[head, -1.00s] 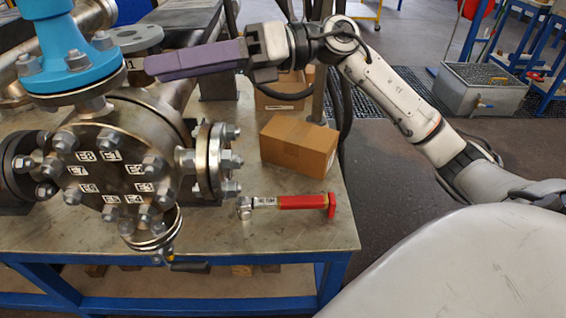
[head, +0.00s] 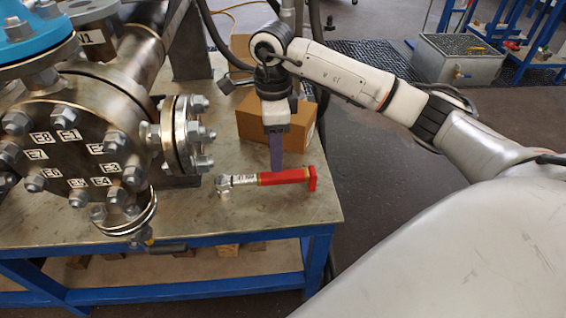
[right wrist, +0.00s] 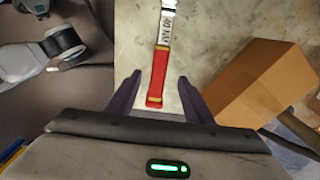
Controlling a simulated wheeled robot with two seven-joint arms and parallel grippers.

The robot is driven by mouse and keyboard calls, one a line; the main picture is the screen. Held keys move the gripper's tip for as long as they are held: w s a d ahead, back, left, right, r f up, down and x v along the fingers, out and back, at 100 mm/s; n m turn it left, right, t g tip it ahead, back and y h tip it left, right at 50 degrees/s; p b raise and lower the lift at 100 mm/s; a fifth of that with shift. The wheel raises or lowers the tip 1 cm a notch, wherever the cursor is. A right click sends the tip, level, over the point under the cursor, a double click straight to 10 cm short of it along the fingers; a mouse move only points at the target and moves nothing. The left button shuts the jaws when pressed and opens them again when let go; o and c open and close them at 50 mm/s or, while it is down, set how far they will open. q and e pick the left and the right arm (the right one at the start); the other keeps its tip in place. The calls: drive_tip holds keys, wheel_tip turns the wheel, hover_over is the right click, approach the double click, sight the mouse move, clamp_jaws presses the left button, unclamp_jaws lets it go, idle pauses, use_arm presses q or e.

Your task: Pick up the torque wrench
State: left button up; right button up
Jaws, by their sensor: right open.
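The torque wrench (head: 270,178) lies flat on the metal bench top, with a red handle to the right and a silver head to the left. My right gripper (head: 276,172) points down above the handle, close to it in the head view. In the right wrist view the wrench (right wrist: 159,76) lies between the two purple fingers of my open right gripper (right wrist: 159,88). The fingers are apart on both sides of the red handle, and nothing is held. The exact height above the bench is hard to tell. My left gripper is not in view.
The bench (head: 270,222) has a blue frame. A cardboard box (head: 305,125) stands just behind the wrench, and beside it in the right wrist view (right wrist: 265,80). The flanged vessel (head: 80,150) with bolts stands to the left. Bare bench top lies in front of the wrench.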

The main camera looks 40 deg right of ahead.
sight(273, 177)
wheel_tip(273, 177, down, 4)
drive_tip(key=shift+s+f+b, duration=0.1)
drive_tip(key=shift+b, duration=0.2)
drive_tip(key=shift+f, duration=0.5)
drive_tip(key=f, duration=0.3)
drive_tip(key=f+b, duration=0.1)
drive_tip(key=shift+w+a+f, duration=0.2)
drive_tip(key=shift+a+f, duration=0.1)
drive_tip(key=shift+f, duration=0.1)
drive_tip(key=c, duration=1.1)
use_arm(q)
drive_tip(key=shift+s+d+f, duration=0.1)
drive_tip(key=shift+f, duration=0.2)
use_arm(e)
drive_tip(key=shift+r, duration=0.15)
clamp_jaws()
drive_tip(key=shift+r, duration=0.1)
